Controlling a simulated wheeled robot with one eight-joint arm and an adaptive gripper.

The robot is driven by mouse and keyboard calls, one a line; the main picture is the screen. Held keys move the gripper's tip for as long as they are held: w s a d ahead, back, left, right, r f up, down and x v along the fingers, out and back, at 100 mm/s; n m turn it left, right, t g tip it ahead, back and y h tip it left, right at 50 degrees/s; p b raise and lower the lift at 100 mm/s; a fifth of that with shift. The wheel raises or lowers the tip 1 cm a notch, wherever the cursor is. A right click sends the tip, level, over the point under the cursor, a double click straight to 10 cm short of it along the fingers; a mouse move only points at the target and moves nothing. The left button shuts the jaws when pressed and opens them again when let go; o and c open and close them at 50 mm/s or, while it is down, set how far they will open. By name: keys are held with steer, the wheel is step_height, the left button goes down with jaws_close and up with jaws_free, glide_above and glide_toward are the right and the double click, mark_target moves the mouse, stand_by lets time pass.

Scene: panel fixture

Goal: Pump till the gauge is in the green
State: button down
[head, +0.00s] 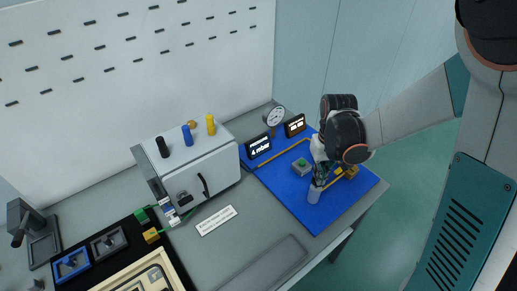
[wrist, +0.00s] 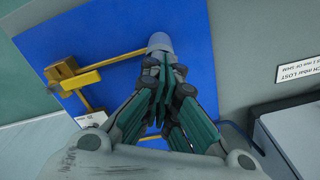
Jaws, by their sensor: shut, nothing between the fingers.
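The round white gauge (head: 274,118) stands upright at the back of the blue board (head: 283,188). Its needle and coloured zones are too small to read. A short grey cylinder (head: 314,196), which looks like the pump, stands near the board's front edge. It also shows in the wrist view (wrist: 158,41). My gripper (head: 319,182) points down at the cylinder, with its fingers shut and empty. In the wrist view the fingertips (wrist: 165,68) are right at the cylinder; I cannot tell whether they touch it.
A green button on a grey box (head: 302,167) sits left of my gripper. Yellow pipes and a yellow fitting (wrist: 75,79) lie on the board. Two black displays (head: 258,146) (head: 295,126) stand behind. A grey cabinet (head: 193,170) is at left, with a white label (head: 216,220) in front.

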steer(key=shift+f+b, duration=0.4)
steer(key=shift+f, duration=0.2)
steer(key=shift+r+p, duration=2.2)
steer(key=shift+r, duration=0.9)
steer(key=shift+f, duration=0.1)
steer(key=shift+f+b, duration=2.55)
steer(key=shift+f, duration=0.35)
steer(key=shift+r+p, duration=2.1)
steer(key=shift+r, duration=0.9)
steer(key=shift+f, duration=0.15)
